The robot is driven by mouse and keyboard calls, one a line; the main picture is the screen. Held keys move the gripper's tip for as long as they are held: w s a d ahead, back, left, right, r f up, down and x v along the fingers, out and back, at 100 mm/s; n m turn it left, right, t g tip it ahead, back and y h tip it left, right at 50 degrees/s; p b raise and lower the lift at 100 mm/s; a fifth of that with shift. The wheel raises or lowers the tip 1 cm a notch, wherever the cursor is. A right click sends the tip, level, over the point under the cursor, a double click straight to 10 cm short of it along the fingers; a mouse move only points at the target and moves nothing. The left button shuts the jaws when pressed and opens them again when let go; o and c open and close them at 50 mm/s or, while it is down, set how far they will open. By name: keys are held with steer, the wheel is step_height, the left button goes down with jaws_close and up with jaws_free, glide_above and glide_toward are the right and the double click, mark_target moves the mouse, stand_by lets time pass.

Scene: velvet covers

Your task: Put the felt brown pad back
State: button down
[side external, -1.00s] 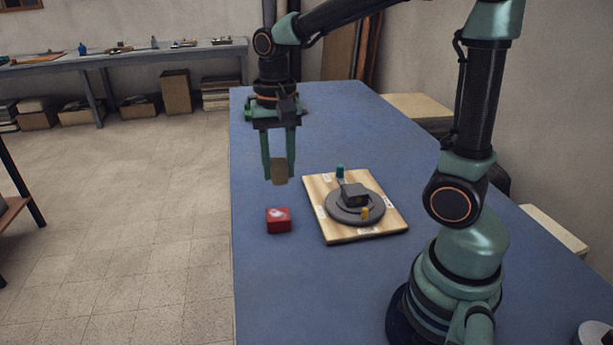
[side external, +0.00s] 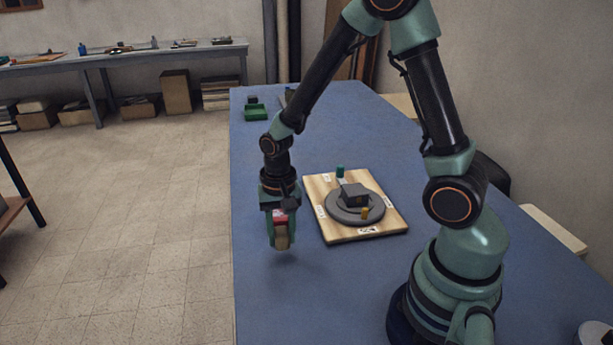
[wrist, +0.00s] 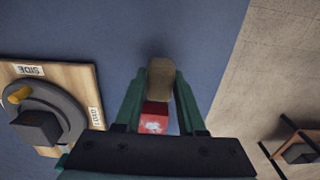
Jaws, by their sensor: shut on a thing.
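The brown pad (side external: 283,237) is a small tan-brown block with a flat face. My gripper (side external: 281,241) is shut on it and holds it above the near left part of the blue table. In the wrist view the pad (wrist: 160,78) sits between the green fingertips (wrist: 159,85). A red box with a white mark (side external: 280,214) shows between the fingers in the side view, partly hidden. It also shows in the wrist view (wrist: 155,119). Whether the pad touches the box I cannot tell.
A wooden board (side external: 334,233) with a grey round disc (side external: 336,212) lies right of my gripper. The disc bears a dark block (side external: 354,194) and a yellow piece (side external: 365,213). A green item (side external: 255,113) stands at the table's far left.

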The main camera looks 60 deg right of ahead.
mark_target(282, 244)
steer(key=shift+f, duration=1.6)
steer(key=shift+f, duration=0.15)
steer(key=c, duration=0.5)
jaws_free()
step_height(282, 244, up, 13)
steer(key=shift+f, duration=0.15)
steer(key=s+r+n+t, duration=0.5)
steer(key=r+n, duration=0.4)
steer(key=r, duration=0.2)
steer(key=shift+s+a+r+t, duration=0.2)
steer(key=shift+s+r+t, duration=0.1)
steer(key=shift+r, duration=0.1)
